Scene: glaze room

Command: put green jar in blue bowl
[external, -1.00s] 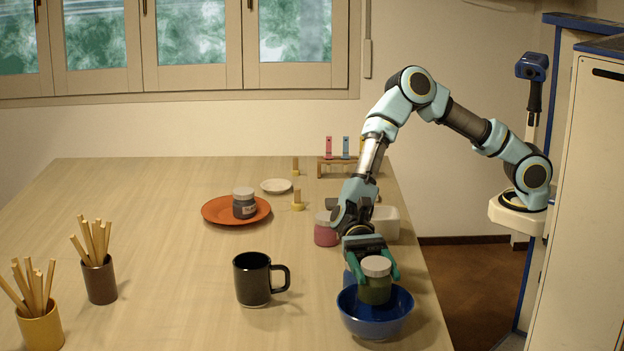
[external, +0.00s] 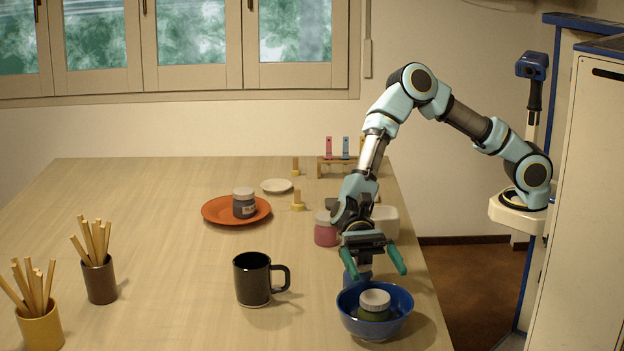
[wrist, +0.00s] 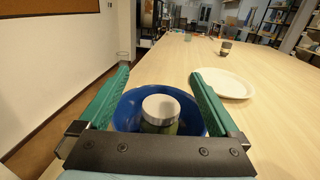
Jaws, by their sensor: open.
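The green jar (external: 374,306) with a white lid sits inside the blue bowl (external: 349,318) near the table's right front edge. The bowl's wall hides the jar's lower part. In the wrist view the jar (wrist: 161,112) stands in the blue bowl (wrist: 190,113) between and beyond the fingers. My gripper (external: 377,269) is open and empty, a little above and behind the bowl, its green fingers apart from the jar. It also shows in the wrist view (wrist: 158,82) with its fingers spread wide.
A black mug (external: 253,280) stands left of the bowl. A pink jar (external: 325,232) and a white container (external: 386,222) are near my wrist. An orange plate (external: 215,213) holds a dark jar (external: 244,205). Brush holders (external: 100,284) stand at left.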

